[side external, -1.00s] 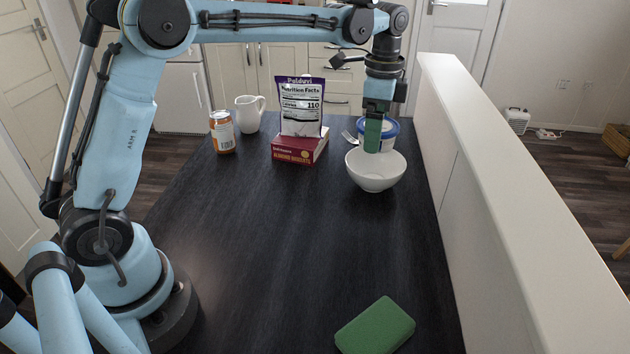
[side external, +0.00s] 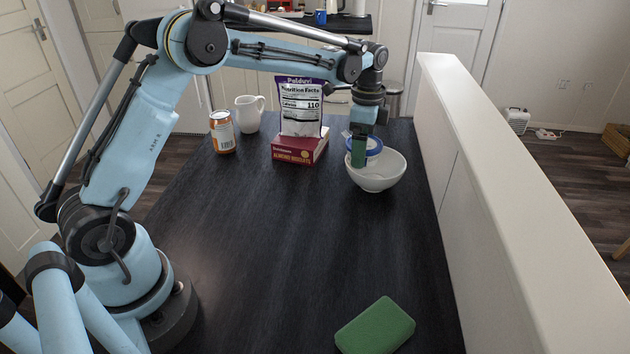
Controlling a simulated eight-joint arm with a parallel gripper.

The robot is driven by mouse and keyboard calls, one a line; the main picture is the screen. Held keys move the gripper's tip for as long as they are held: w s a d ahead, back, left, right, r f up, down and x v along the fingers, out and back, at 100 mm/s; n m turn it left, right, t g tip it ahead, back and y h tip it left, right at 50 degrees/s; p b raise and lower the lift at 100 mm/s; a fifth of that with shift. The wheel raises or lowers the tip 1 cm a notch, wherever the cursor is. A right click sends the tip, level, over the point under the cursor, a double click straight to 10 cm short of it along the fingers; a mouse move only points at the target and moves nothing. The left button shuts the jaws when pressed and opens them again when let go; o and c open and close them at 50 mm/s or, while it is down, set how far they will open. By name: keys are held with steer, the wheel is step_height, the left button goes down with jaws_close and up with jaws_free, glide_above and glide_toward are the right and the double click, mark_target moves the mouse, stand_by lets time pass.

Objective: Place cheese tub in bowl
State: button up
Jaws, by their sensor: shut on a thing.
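The white bowl (side external: 380,182) stands on the dark table toward its right side. The cheese tub (side external: 376,146), with a blue rim or lid, is at the bowl's far left rim, partly hidden by my green fingers. My gripper (side external: 359,158) points down and is shut on the tub. The tub overlaps the bowl's opening in this view; I cannot tell whether it touches the bowl.
A red box (side external: 298,152) with an upright packet (side external: 301,105) on it stands left of the bowl. A can (side external: 222,132) and a white jug (side external: 249,113) are farther left. A green sponge (side external: 375,326) lies in front. A white-topped partition (side external: 500,180) runs along the right.

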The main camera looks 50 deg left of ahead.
steer(key=shift+f, duration=0.1)
steer(key=shift+f, duration=0.25)
steer(key=o, duration=0.8)
step_height(320, 180, up, 12)
steer(key=s+d+r+n+t, duration=0.2)
steer(key=s+r+n, duration=0.1)
steer(key=s, duration=0.2)
steer(key=s+d+f+n+t, duration=0.1)
steer(key=s+f+n, duration=0.3)
steer(key=s, duration=0.4)
steer(key=s+d+f+n+t, duration=0.1)
steer(key=s+f+n+t, duration=0.3)
steer(key=s, duration=0.5)
steer(key=shift+d, duration=0.2)
